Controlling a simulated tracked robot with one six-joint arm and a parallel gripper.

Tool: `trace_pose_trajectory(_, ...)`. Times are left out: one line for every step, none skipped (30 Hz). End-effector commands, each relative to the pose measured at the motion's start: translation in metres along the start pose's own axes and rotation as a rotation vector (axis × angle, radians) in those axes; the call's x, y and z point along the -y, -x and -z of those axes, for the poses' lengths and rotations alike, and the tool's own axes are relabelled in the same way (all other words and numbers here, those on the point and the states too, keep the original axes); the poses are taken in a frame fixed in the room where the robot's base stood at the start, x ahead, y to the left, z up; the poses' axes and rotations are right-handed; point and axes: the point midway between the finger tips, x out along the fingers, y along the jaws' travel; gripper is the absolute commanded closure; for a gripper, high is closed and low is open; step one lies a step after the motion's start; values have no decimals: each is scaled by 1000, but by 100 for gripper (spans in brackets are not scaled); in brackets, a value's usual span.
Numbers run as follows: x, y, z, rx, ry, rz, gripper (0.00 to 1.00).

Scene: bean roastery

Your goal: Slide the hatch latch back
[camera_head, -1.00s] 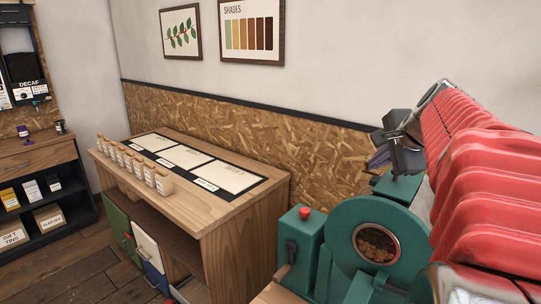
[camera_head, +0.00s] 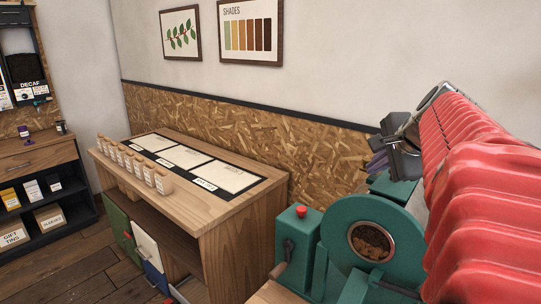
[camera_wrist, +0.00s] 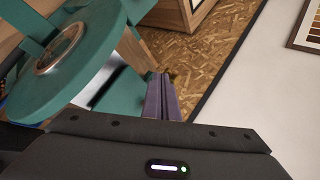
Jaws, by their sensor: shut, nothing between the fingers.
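A teal roasting machine (camera_head: 340,225) stands at the lower right of the head view. Its round front window (camera_head: 372,242) has a metal rim and shows brown beans. In the wrist view the teal disc (camera_wrist: 95,75) and its rimmed window (camera_wrist: 60,48) are at the upper left. I cannot make out the hatch latch for certain in either view. My gripper (camera_head: 376,163) is behind and above the machine in the head view, its purple fingers together and empty. In the wrist view the fingers (camera_wrist: 163,97) point past the disc's right side, apart from it. My red arm hides the machine's right side.
A teal box with a red button (camera_head: 301,210) and a dark lever (camera_head: 289,248) adjoins the machine's left. The chipboard-panelled wall (camera_head: 260,135) is close behind my gripper.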

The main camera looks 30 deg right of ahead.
Motion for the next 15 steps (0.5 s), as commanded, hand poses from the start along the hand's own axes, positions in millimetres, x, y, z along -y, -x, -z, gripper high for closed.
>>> trace_pose_trajectory(-1, 9, 0, -4, -1, 4, 100)
trace_pose_trajectory(0, 15, 1, -5, -1, 4, 100)
trace_pose_trajectory(-1, 22, 2, -5, -2, 4, 100)
trace_pose_trajectory(-1, 27, 1, -5, -2, 3, 100)
trace_pose_trajectory(-1, 32, 1, -4, -1, 3, 100)
trace_pose_trajectory(-1, 39, 1, -4, -1, 4, 100)
trace_pose_trajectory(-1, 44, 1, -4, -1, 3, 100)
trace_pose_trajectory(0, 50, 0, -4, -1, 3, 100)
trace_pose_trajectory(0, 57, 0, -3, 1, 3, 100)
trace_pose_trajectory(0, 62, 0, -3, 1, 4, 100)
trace_pose_trajectory(0, 67, 0, -3, 1, 4, 100)
trace_pose_trajectory(-1, 73, 0, -2, 1, 3, 100)
trace_pose_trajectory(0, 78, -1, -2, 1, 3, 100)
trace_pose_trajectory(0, 82, -1, -1, 2, 3, 100)
trace_pose_trajectory(0, 87, -1, -1, 2, 3, 100)
